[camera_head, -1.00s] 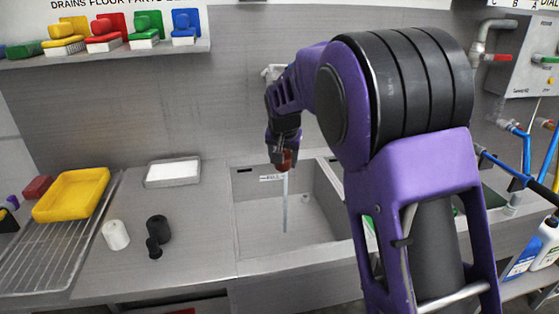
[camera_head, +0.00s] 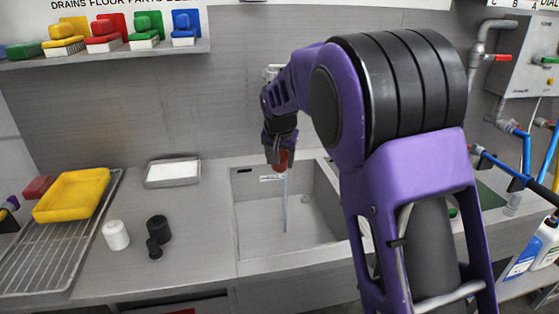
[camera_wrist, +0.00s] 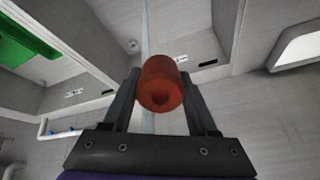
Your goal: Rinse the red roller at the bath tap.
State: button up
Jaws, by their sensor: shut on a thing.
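My gripper (camera_head: 279,158) is shut on the red roller (camera_head: 283,160) and holds it above the sink basin (camera_head: 310,222). In the wrist view the roller (camera_wrist: 161,84) sits between the two fingers (camera_wrist: 160,100), its end with a dark hole facing the camera. A pale stream of water (camera_head: 285,205) runs down into the basin just below the roller in the head view. In the wrist view the stream passes behind the roller; I cannot tell whether it touches it. The tap (camera_head: 272,72) is mostly hidden behind my arm.
A white roller (camera_head: 116,235) and black rollers (camera_head: 158,229) stand on the counter left of the basin. A white tray (camera_head: 172,183) lies behind them. A yellow tray (camera_head: 62,209) and a red block (camera_head: 38,187) rest on the wire rack at left (camera_head: 40,268).

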jog(key=shift+d, duration=0.15)
jog(key=shift+d, duration=0.4)
jog(key=shift+a, duration=0.1)
jog(key=shift+a, duration=0.5)
jog(key=shift+d, duration=0.15)
jog(key=shift+d, duration=0.45)
jog(key=s+b, duration=0.4)
jog(key=s, duration=0.4)
jog(key=shift+d, duration=0.3)
